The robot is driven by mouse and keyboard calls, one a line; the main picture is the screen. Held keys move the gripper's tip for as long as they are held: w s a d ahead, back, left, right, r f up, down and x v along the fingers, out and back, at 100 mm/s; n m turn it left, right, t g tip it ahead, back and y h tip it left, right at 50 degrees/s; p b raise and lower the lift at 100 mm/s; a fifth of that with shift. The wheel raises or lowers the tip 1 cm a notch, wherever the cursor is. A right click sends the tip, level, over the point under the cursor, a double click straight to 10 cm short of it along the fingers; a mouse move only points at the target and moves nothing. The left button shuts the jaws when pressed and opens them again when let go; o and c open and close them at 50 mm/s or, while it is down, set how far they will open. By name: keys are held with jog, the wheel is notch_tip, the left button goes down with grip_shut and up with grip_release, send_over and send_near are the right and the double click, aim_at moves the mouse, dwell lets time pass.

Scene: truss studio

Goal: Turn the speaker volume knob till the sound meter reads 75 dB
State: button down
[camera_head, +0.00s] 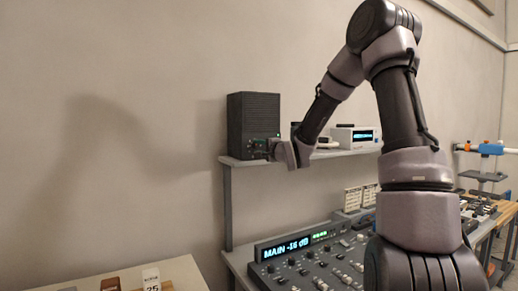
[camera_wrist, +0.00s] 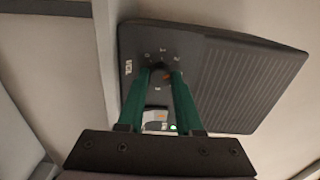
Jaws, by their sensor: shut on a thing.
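The black speaker (camera_head: 252,115) stands at the left end of the shelf. In the wrist view its panel (camera_wrist: 220,75) shows a ribbed grille and a dial area with small white marks and a "VOL" label. A white unit with a blue display (camera_head: 358,137) stands on the shelf. I cannot read it or tell whether it is the sound meter.
The shelf (camera_head: 240,161) runs right behind my arm. Below it, a mixing console (camera_head: 315,265) has a display reading "MAIN -16 dB" (camera_head: 284,247). A pale table (camera_head: 190,272) at the lower left holds small items and a card showing 25 (camera_head: 152,279). A cluttered bench (camera_head: 485,212) stands at right.

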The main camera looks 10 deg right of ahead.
jog(key=c, duration=0.6)
grip_release()
jog(key=v, duration=1.1)
jog(key=shift+w, duration=0.1)
